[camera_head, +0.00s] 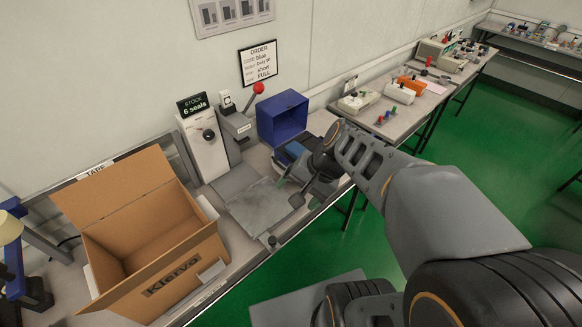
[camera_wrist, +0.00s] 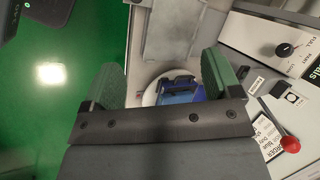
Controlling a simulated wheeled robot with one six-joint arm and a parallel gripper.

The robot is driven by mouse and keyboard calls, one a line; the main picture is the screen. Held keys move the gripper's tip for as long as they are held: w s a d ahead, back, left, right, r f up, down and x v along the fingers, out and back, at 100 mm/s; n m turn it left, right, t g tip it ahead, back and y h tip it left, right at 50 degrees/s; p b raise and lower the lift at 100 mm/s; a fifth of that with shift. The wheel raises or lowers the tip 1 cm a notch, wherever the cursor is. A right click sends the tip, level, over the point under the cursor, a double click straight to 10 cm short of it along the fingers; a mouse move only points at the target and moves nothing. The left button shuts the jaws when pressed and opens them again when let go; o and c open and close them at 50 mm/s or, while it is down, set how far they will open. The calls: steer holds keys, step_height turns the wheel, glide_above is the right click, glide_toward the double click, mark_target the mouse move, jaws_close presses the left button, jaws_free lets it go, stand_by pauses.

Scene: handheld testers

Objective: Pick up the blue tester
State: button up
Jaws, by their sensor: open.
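The blue tester (camera_head: 295,149) is on the bench in front of the blue bin, partly hidden behind my gripper (camera_head: 292,180) and wrist. In the wrist view a blue body with a black top, which looks like the tester (camera_wrist: 183,91), lies between the green fingers of my gripper (camera_wrist: 160,78), closer to the right finger. The gripper's body hides its lower part. The fingers are apart with nothing held between them. I cannot tell how far the fingertips are above the tester.
A blue bin (camera_head: 283,117) stands behind the tester. A press with a red knob (camera_head: 258,88) and a white sealing unit (camera_head: 205,143) stand left of it. A grey plate (camera_head: 258,205) lies in front. An open cardboard box (camera_head: 150,245) is at left.

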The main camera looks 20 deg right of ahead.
steer(key=shift+o, duration=0.5)
steer(key=w+f+m+y+b, duration=0.2)
steer(key=w+f+m+b, duration=0.1)
steer(key=f, duration=0.3)
steer(key=shift+d+f+m+t+y, duration=0.25)
steer(key=shift+d+m+t+y, duration=0.1)
steer(key=shift+m, duration=0.15)
steer(key=w+d+f+m+t+b, duration=0.6)
steer(key=d+m, duration=0.3)
steer(key=w+d+f+m+t+b, duration=0.6)
steer(key=d+f+m+t, duration=0.1)
steer(key=d+m, duration=0.2)
steer(key=shift+m, duration=0.7)
steer(key=shift+w+d+x, duration=0.1)
steer(key=shift+d+x, duration=0.1)
steer(key=shift+x, duration=1.95)
steer(key=shift+w+d+x, duration=0.1)
steer(key=shift+d+x, duration=0.1)
steer(key=shift+x, duration=1.95)
steer(key=shift+w+d+x, duration=0.1)
steer(key=shift+d+x, duration=0.1)
steer(key=shift+x, duration=1.95)
steer(key=shift+c, duration=0.3)
steer(key=c, duration=1.1)
